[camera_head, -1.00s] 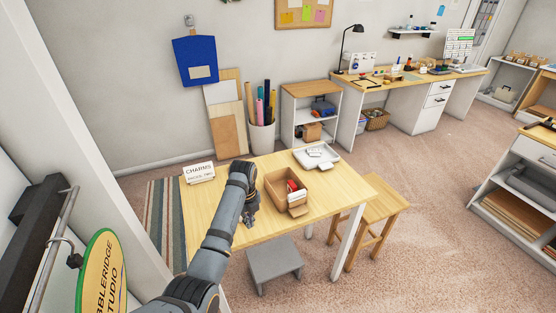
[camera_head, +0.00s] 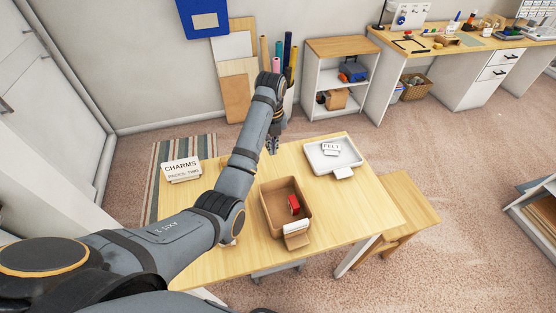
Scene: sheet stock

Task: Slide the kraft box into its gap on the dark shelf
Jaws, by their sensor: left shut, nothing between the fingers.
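An open kraft box (camera_head: 267,208) stands on the light wooden table, with a red item (camera_head: 294,204) inside and a flap folded out at its front. My left gripper (camera_head: 272,146) is shut and empty above the table's back edge, beyond the kraft box and apart from it. My left arm reaches in from the lower left. My right gripper is out of view. I cannot make out a dark shelf in this view.
A white tray (camera_head: 356,165) with a FELT card lies right of my gripper. A CHARMS sign (camera_head: 181,169) stands at the table's left. A stool (camera_head: 408,203) is at the right. A white shelf unit (camera_head: 308,80) behind holds a smaller brown box (camera_head: 337,98).

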